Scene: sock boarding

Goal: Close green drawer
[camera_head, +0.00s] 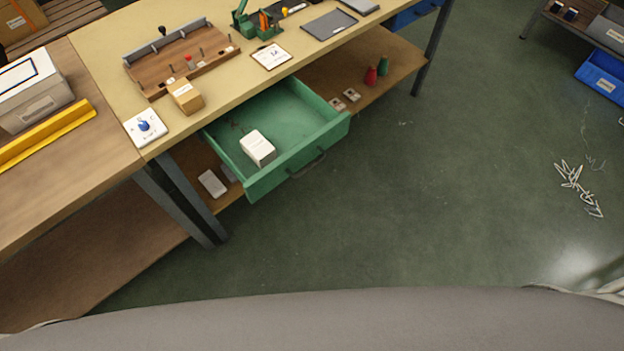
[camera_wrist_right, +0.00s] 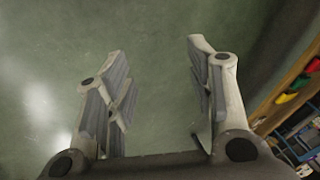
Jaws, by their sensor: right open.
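The green drawer (camera_head: 300,112) is pulled out from under the workbench, in the middle of the head view. Its dark handle (camera_head: 306,165) sits on the front panel. A white box (camera_head: 258,148) lies inside the drawer. My right gripper (camera_wrist_right: 158,65) shows in the right wrist view, with its fingers apart and nothing between them. Green floor lies beyond the fingers. The drawer is not seen in the right wrist view, and neither gripper shows in the head view.
The workbench (camera_head: 108,65) carries a wooden board (camera_head: 165,75) and a small cardboard box (camera_head: 186,97). Its lower shelf (camera_head: 395,48) holds red and green cones. The floor (camera_head: 400,200) in front of the drawer is clear. A tangle of white cord (camera_head: 580,190) lies at right.

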